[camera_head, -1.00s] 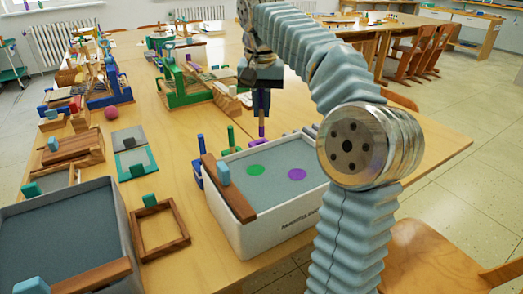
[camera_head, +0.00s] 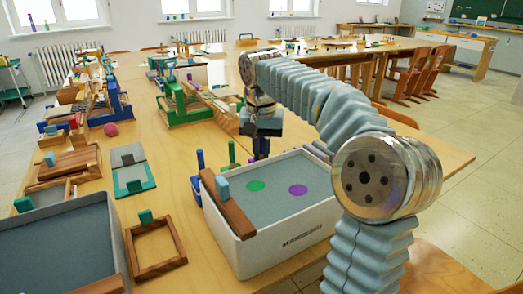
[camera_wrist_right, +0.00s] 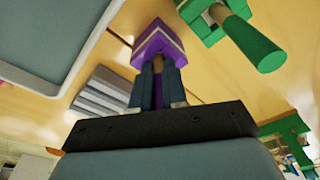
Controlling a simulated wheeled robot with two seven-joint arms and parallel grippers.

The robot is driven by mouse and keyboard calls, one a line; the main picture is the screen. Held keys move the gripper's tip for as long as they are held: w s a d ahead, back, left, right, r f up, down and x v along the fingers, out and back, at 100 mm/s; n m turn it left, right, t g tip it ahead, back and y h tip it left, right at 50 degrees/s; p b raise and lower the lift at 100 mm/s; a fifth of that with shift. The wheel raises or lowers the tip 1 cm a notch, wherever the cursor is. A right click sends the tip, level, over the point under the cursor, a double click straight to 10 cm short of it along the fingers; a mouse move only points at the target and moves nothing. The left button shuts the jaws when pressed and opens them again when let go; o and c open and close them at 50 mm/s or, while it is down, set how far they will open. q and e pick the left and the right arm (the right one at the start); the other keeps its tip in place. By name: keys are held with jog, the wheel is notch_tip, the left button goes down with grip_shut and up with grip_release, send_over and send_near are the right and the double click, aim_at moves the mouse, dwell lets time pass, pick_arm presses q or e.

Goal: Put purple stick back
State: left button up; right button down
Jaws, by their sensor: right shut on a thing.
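My right gripper (camera_head: 262,149) is behind the far side of a white tray with a grey-blue inside (camera_head: 275,208), pointing down. In the right wrist view its two dark fingers (camera_wrist_right: 158,84) are shut on the purple stick (camera_wrist_right: 157,92), a narrow purple strip between them. A purple block with a pale wooden stripe (camera_wrist_right: 157,42) lies just beyond the fingertips, in line with the stick. I cannot tell whether the stick is seated in it. In the head view the stick and block are mostly hidden by the gripper and tray. My left gripper is not in view.
A green stick on a green base stands close beside the gripper (camera_wrist_right: 250,40). Blue sticks (camera_head: 198,165) stand left of it.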

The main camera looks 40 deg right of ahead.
jog(key=shift+s+a+f, duration=0.1)
jog(key=shift+f, duration=0.5)
jog(key=c, duration=1.2)
grip_release()
jog(key=shift+f, duration=0.1)
jog(key=shift+o, duration=0.2)
notch_tip(320, 180, up, 14)
jog(key=p, duration=0.3)
jog(key=shift+s+a+f+p, duration=0.25)
jog(key=shift+s+a+p, duration=0.15)
jog(key=shift+a, duration=0.05)
